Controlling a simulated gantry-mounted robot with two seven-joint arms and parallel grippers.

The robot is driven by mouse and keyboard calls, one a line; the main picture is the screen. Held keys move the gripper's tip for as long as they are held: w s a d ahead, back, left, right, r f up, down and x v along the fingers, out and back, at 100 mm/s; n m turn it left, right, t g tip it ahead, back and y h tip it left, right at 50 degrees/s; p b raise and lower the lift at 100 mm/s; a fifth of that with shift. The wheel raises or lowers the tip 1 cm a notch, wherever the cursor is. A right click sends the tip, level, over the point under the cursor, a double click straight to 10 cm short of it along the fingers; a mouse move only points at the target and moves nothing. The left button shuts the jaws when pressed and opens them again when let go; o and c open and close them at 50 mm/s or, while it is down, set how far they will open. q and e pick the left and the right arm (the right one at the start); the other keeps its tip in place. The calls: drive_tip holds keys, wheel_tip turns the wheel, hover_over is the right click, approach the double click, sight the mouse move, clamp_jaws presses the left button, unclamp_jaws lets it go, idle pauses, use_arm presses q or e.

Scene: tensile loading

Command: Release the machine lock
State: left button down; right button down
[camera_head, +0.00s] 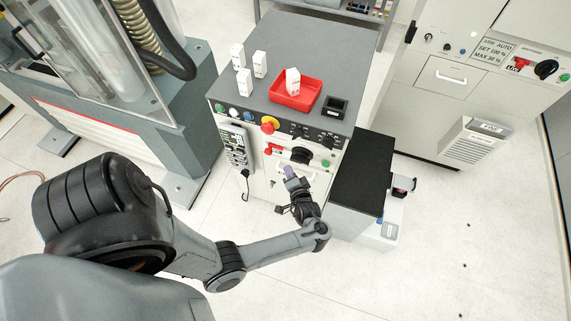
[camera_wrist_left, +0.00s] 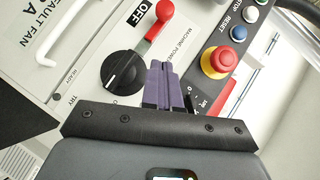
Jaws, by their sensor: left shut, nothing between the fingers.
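The control cabinet front (camera_head: 262,185) carries a black rotary knob (camera_head: 301,155) with a red lever (camera_head: 274,150) to its left. In the left wrist view the black knob (camera_wrist_left: 124,71) sits beside the red lever (camera_wrist_left: 158,20), near an OFF label and "MACHINE POWER" lettering. I cannot tell which part is the lock. My left gripper (camera_head: 290,172) is just in front of the panel, below the knob. In the wrist view its purple fingers (camera_wrist_left: 163,82) are together and empty, beside the knob; contact is unclear. My right gripper is not in view.
A red emergency-stop button (camera_wrist_left: 216,62) is near the fingers. On the cabinet top are a red tray (camera_head: 297,96) with a white block, several loose white blocks (camera_head: 259,64), and a black box (camera_head: 334,107). A black-topped stand (camera_head: 360,175) is to the right.

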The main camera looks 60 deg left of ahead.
use_arm(q)
drive_tip(key=shift+s+d+r, duration=0.2)
drive_tip(key=shift+d, duration=0.45)
